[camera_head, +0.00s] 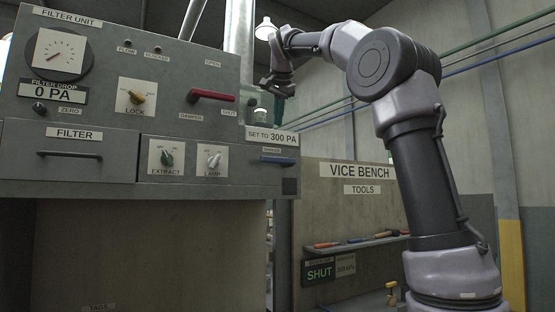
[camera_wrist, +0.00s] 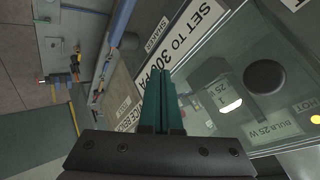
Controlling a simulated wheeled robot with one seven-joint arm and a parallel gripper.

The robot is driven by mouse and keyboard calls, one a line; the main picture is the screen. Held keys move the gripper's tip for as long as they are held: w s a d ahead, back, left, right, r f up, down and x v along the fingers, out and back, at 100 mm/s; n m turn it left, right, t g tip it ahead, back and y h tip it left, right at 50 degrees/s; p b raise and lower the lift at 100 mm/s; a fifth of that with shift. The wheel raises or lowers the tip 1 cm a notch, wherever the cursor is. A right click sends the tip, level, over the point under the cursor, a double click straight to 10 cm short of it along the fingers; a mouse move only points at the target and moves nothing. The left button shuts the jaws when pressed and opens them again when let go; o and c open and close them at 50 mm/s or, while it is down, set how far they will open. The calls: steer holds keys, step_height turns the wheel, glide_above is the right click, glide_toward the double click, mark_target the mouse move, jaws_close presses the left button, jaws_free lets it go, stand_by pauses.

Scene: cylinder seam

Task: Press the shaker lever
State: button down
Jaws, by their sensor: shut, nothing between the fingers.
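The shaker lever (camera_head: 277,160) is a blue bar on the grey filter unit's lower right front, just under its small label. It lies about level in the head view. In the wrist view the blue lever (camera_wrist: 122,22) shows at the top, beside the SHAKER label (camera_wrist: 158,34). My gripper (camera_head: 279,108) has teal fingers pointing down above the unit's right end, higher than the lever and apart from it. In the wrist view my gripper (camera_wrist: 162,78) has its fingers shut together and empty, over the SET TO 300 PA label. Whether they touch anything is unclear.
The filter unit (camera_head: 115,190) also carries a red damper handle (camera_head: 210,96), a LOCK knob (camera_head: 136,97), and EXTRACT and LAMP switches. A glass window (camera_wrist: 225,90) with a lamp behind it lies beside the fingers. A vice bench board (camera_head: 345,215) with a tool shelf stands behind.

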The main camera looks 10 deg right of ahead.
steer(key=shift+w+r, duration=0.1)
steer(key=shift+r, duration=0.05)
glide_above(278, 160)
steer(key=shift+f, duration=4.45)
steer(key=shift+f, duration=0.15)
steer(key=shift+f, duration=0.25)
